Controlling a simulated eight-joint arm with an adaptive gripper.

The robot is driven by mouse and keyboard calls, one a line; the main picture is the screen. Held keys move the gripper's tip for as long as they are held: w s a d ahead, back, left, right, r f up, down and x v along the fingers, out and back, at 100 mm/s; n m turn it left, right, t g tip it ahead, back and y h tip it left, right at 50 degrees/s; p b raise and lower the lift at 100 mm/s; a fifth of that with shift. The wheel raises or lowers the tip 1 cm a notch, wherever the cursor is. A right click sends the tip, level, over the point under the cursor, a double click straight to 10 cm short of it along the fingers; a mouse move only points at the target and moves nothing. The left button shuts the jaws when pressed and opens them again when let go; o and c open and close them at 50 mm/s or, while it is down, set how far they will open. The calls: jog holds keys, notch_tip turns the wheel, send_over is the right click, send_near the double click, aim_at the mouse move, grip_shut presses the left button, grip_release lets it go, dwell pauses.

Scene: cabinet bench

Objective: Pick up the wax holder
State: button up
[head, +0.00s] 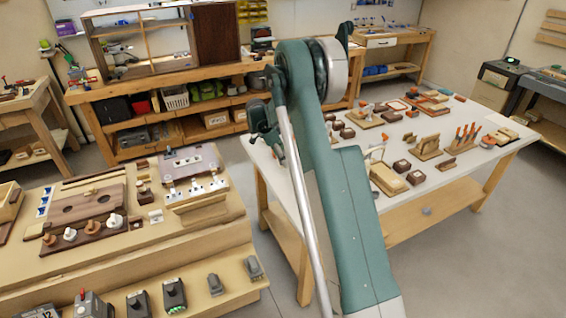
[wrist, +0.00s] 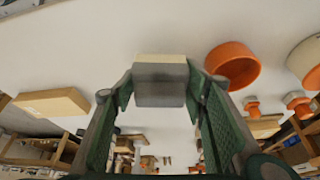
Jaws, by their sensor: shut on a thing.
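My gripper (wrist: 160,92) shows in the wrist view with a green padded finger on each side. It is shut on a small grey block with a pale tan edge, which I take to be the wax holder (wrist: 160,84). The block sits between the fingertips, with a finger against each of its sides. Whether it touches the white surface behind it I cannot tell. In the head view my own arm stands in front of the white-topped table, and I cannot make out the gripper or the held block there.
In the wrist view an orange round piece (wrist: 232,65) lies close right of the held block, with a pale round piece (wrist: 306,62) beyond. A tan block (wrist: 52,102) is at left. The white-topped table (head: 480,168) holds several small wooden items; a wooden bench (head: 170,245) stands at left.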

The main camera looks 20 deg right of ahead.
jog(key=shift+r+p, duration=0.5)
jog(key=shift+r, duration=3)
